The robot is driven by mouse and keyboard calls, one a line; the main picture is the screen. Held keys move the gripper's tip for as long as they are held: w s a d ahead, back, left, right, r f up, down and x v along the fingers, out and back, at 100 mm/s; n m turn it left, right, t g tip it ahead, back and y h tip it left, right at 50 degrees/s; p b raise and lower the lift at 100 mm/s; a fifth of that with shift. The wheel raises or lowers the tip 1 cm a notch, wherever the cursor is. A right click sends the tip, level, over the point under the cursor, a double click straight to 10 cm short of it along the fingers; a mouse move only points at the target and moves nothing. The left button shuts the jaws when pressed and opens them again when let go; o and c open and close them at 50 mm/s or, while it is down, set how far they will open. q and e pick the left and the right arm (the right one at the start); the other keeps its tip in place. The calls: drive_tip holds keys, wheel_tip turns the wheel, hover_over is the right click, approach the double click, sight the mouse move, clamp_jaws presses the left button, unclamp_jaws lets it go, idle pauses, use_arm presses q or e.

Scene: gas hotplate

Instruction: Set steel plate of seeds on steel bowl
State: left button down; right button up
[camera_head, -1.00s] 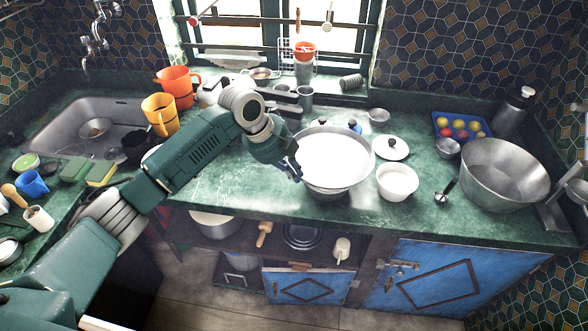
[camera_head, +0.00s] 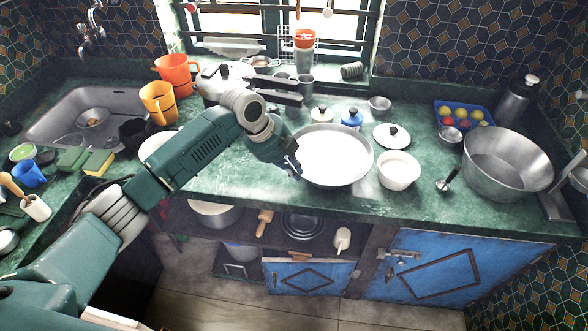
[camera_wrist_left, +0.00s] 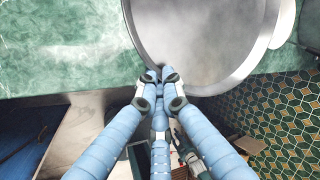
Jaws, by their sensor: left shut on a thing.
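The steel plate of seeds (camera_head: 334,158) is a wide round plate with a steel rim and a smooth, pale fill, in the middle of the counter in the head view. It looks roughly level. My left gripper (camera_head: 294,170) is shut on its left rim. In the left wrist view the gripper (camera_wrist_left: 160,76) pinches the near edge of the plate (camera_wrist_left: 195,40). The plate covers what is beneath it, so I cannot tell whether it rests on a bowl. A large steel bowl (camera_head: 505,160) stands apart at the right. My right gripper is out of view.
A white bowl (camera_head: 399,170) stands close to the plate's right. A white lid (camera_head: 392,135), a white-lidded pot (camera_head: 321,115) and a blue pot (camera_head: 352,118) are behind it. The counter's front edge (camera_head: 330,205) is near. Free counter lies left of the plate (camera_head: 225,170).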

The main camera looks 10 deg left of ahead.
use_arm(q)
drive_tip(key=shift+f, duration=0.5)
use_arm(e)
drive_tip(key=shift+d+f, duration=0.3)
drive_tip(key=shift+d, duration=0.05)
use_arm(q)
drive_tip(key=c, duration=1.9)
unclamp_jaws()
drive_tip(key=shift+o, duration=0.2)
